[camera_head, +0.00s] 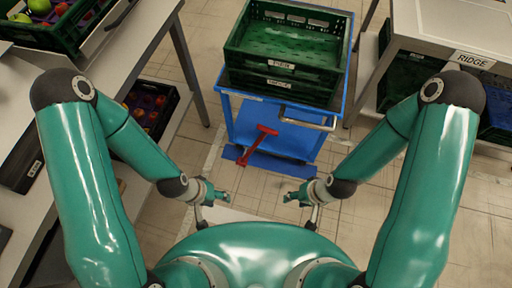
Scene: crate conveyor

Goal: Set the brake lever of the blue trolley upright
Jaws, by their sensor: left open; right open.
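The blue trolley (248,120) stands ahead of me with green crates stacked on it. Its red brake lever (258,144) is on the near side, low down, with a T-shaped end. The lever leans over to the right, from its lower left foot near the blue bottom bar to its upper right end. My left gripper (221,196) is open and empty, nearer to me than the trolley and below left of the lever in the picture. My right gripper (297,199) is open and empty, below right of the lever. Neither touches it.
A metal handle (306,124) sticks out on the trolley's near side, right of the lever. The upper green crate (285,64) looks empty. A table (108,62) with a fruit crate stands left; a bench with a RIDGE label (471,60) stands right. Tiled floor lies between.

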